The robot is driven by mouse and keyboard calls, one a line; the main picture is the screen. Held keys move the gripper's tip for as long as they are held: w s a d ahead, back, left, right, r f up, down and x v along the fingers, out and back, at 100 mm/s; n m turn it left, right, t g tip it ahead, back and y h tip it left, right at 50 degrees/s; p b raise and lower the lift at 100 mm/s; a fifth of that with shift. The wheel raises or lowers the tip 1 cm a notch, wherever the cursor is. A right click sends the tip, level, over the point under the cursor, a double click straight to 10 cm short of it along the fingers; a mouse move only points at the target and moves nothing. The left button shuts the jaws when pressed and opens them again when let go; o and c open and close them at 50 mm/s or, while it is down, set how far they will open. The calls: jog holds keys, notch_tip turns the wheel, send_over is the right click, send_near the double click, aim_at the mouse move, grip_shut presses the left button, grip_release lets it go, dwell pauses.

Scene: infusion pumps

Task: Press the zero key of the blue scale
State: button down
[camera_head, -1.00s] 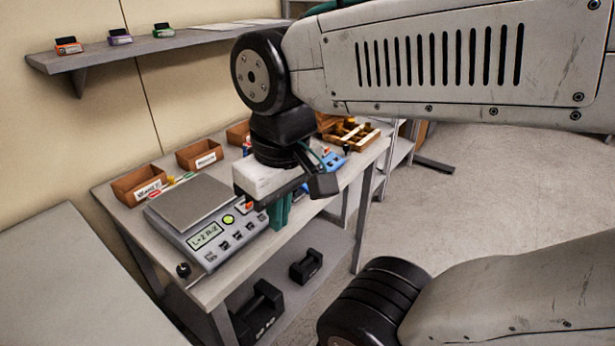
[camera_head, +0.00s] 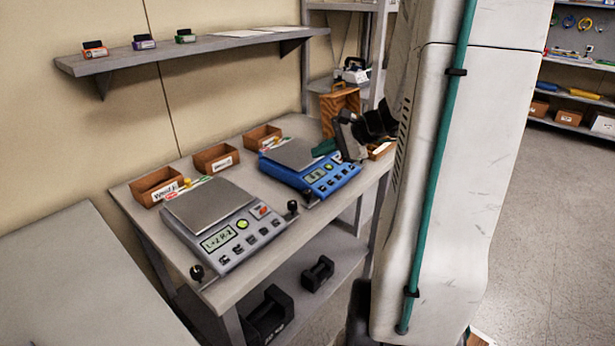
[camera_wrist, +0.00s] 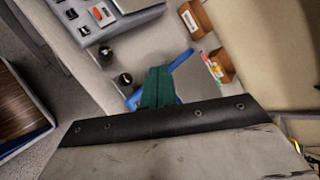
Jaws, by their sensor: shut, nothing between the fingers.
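The blue scale (camera_head: 345,177) stands on the bench, with a grey pan, a small lit display (camera_head: 316,177) and several keys along its front. The key labels are too small to read. My gripper (camera_head: 323,148) is at the blue scale's far right part in the head view, its teal fingers overlapping the pan's edge there. I cannot tell whether they touch. In the wrist view, the shut teal fingers (camera_wrist: 158,86) cover much of the blue scale; a blue edge (camera_wrist: 181,60) and part of the pan show around them. The keys are hidden there.
A larger grey scale (camera_head: 222,228) stands nearer on the bench, with black knobs (camera_head: 292,207) by it. Open brown bins (camera_head: 216,158) line the wall side. A shelf (camera_head: 200,48) runs above. A wooden case (camera_head: 340,105) stands behind the blue scale.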

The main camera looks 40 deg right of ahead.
jog(key=s+d+f+m+t+h, duration=0.1)
jog(key=d+f+m+h, duration=0.1)
jog(key=d, duration=0.6)
jog(key=shift+s+d+f+m+t, duration=0.2)
jog(key=shift+s+m+t, duration=0.2)
jog(key=shift+m, duration=0.4)
jog(key=shift+a, duration=0.1)
send_near(325, 180)
jog(key=shift+w+r+x, duration=0.1)
jog(key=shift+r+x, duration=0.05)
jog(key=shift+x, duration=0.6)
jog(key=shift+w+r+x, duration=0.1)
jog(key=shift+r+x, duration=0.1)
jog(key=shift+x, duration=0.6)
jog(key=shift+w+r+x, duration=0.1)
jog(key=shift+r+x, duration=0.05)
jog(key=shift+x, duration=0.6)
jog(key=shift+a+f, duration=0.1)
jog(key=shift+w+f, duration=0.1)
jog(key=shift+f, duration=0.15)
jog(key=shift+w+f, duration=0.1)
jog(key=shift+f, duration=0.25)
jog(key=shift+r, duration=0.2)
jog(key=shift+s+r, duration=0.2)
jog(key=shift+r, duration=0.35)
